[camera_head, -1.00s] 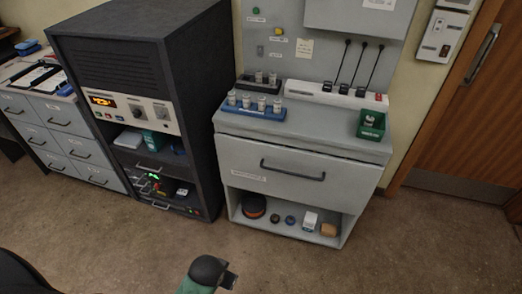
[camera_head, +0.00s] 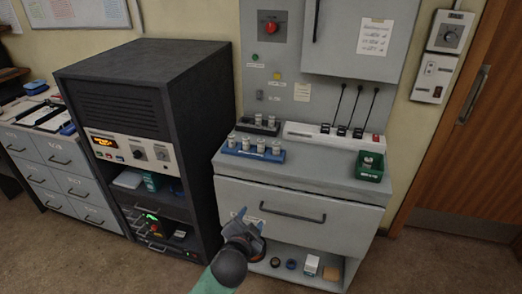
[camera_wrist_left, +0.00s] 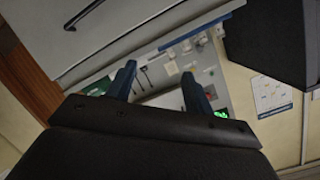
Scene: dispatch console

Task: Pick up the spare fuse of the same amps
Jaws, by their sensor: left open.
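A blue rack (camera_head: 252,155) holds several upright pale cylinders that look like fuses (camera_head: 261,145), on the left of the grey cabinet's top. A dark rack (camera_head: 250,126) behind it holds similar pieces. A green bin (camera_head: 369,174) at the right of the top holds a pale piece (camera_head: 368,161). The amp markings are too small to read. My left gripper (camera_head: 252,218) is open and empty in front of the cabinet's drawer, below and apart from the racks. Its two blue fingers show spread in the left wrist view (camera_wrist_left: 158,85). My right gripper is out of view.
The grey cabinet (camera_head: 300,185) has a drawer handle (camera_head: 292,212) close to my left gripper and an open shelf of small items below. A white strip (camera_head: 310,134) with black levers lies behind. A dark equipment rack (camera_head: 200,100) stands left. The cabinet top's middle is clear.

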